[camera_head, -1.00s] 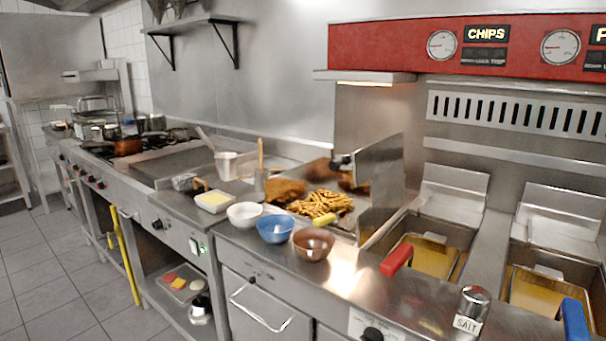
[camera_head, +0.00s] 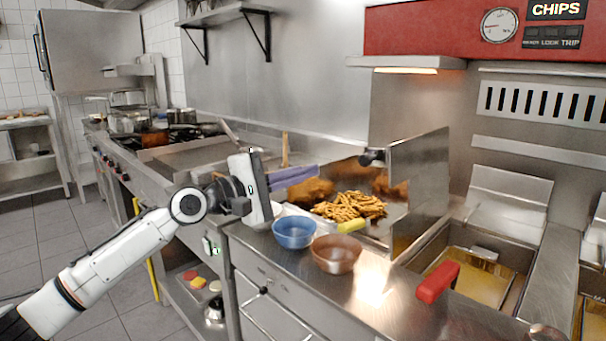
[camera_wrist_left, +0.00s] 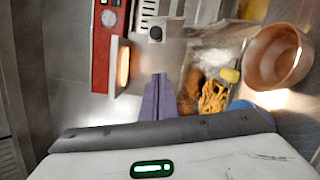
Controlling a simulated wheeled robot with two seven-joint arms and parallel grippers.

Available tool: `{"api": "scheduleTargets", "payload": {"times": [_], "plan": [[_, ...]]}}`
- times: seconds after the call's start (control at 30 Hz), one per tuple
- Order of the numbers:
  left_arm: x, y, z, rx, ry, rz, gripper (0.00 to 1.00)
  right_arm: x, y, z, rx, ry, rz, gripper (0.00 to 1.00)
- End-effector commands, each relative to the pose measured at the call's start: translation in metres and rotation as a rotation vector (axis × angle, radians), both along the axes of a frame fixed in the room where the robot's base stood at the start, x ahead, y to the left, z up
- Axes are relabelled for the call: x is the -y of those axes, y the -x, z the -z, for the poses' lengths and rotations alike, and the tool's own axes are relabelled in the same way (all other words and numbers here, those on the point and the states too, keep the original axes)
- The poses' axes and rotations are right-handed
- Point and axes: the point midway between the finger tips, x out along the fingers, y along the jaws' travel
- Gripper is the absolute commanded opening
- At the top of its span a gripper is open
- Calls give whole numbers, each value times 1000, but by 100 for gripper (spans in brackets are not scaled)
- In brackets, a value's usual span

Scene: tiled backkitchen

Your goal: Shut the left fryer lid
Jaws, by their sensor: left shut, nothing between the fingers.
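The left fryer lid (camera_head: 508,195) is a grey metal panel. It stands raised at the back of the left fryer (camera_head: 455,238), tilted against the steel wall. The fryer well below is uncovered and holds a basket with a red handle (camera_head: 437,282) over yellow oil. My left gripper (camera_head: 314,171) has purple fingers, pressed together and empty. It is above the counter near the chips, well to the left of the lid and apart from it. Its fingers also show in the left wrist view (camera_wrist_left: 158,84). My right gripper is not visible.
A steel divider (camera_head: 418,190) stands between the chips (camera_head: 350,206) and the left fryer. A blue bowl (camera_head: 294,233) and a brown bowl (camera_head: 336,254) sit near the counter's front edge. A second fryer is cut off at the right.

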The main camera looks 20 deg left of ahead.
Motion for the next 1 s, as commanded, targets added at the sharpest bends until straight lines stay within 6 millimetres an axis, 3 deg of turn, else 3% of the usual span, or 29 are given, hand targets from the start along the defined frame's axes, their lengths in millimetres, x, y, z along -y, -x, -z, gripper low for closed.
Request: {"api": "scheduleTargets", "payload": {"times": [0.3,0.4,0.6,1.0], "plan": [[34,-56,-6,3,-2,1,0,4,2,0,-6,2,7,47],[49,-48,-14,1,-10,3,0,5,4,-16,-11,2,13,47],[63,-43,-15,-1,-6,1,0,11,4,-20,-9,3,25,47],[68,-41,-14,1,-4,1,0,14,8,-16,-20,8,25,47]]}}
